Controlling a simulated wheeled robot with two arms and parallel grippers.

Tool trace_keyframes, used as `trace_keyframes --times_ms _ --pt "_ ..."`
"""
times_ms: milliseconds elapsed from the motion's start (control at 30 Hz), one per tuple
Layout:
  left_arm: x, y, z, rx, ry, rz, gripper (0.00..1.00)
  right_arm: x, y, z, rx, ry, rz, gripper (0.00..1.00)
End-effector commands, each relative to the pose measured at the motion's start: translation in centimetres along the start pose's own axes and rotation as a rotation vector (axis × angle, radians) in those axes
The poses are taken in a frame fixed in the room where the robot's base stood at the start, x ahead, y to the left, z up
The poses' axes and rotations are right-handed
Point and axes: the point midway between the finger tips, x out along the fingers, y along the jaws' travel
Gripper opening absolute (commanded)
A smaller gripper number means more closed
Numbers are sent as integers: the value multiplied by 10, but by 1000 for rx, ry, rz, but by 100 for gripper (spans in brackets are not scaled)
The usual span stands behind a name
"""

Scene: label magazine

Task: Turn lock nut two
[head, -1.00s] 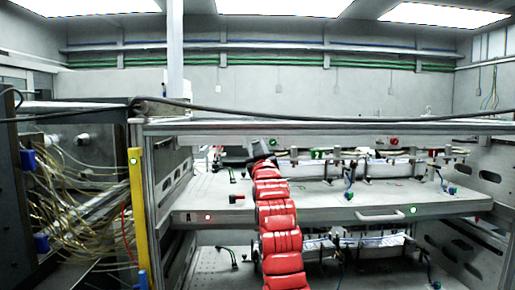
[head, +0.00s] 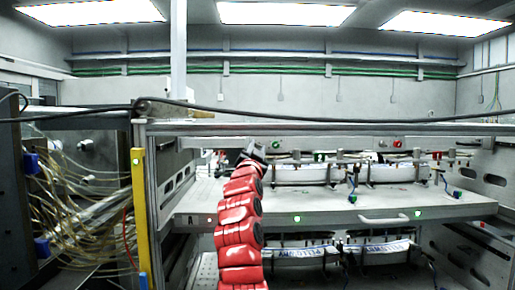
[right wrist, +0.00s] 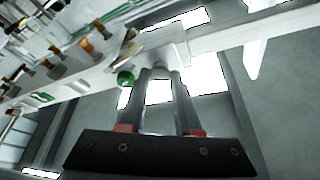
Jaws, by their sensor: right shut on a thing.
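My right gripper (head: 254,155) is at the upper end of the red arm, by the left end of the rail above the middle shelf. In the right wrist view the fingers of my right gripper (right wrist: 160,76) are close together around a small pale part (right wrist: 160,71) beneath a white block (right wrist: 165,48). This part is mostly hidden, and I cannot tell whether it is a lock nut. A green tag (head: 320,156) marked like a 2 hangs on the rail to the right of the gripper. My left gripper is not in view.
A green knob (right wrist: 125,78) sits close left of the fingers, with several orange-brown knobs (right wrist: 86,45) along the white rail. A shelf (head: 340,208) with a handle (head: 384,219) extends below. Yellowish cables (head: 85,195) and a yellow post (head: 140,215) stand at left.

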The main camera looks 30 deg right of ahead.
Motion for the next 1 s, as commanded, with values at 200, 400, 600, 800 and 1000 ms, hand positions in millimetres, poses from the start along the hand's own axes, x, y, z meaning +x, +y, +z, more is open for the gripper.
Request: trace_keyframes --times_ms 200,400,600,800,1000 --pt "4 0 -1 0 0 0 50 0 -1 -1 40 2 15 0" --pt "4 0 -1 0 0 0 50 0 -1 -1 48 2 18 0" --pt "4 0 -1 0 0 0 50 0 -1 -1 48 2 18 0" --pt "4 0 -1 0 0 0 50 0 -1 -1 47 2 18 62" --pt "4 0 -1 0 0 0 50 0 -1 -1 47 1 18 62"
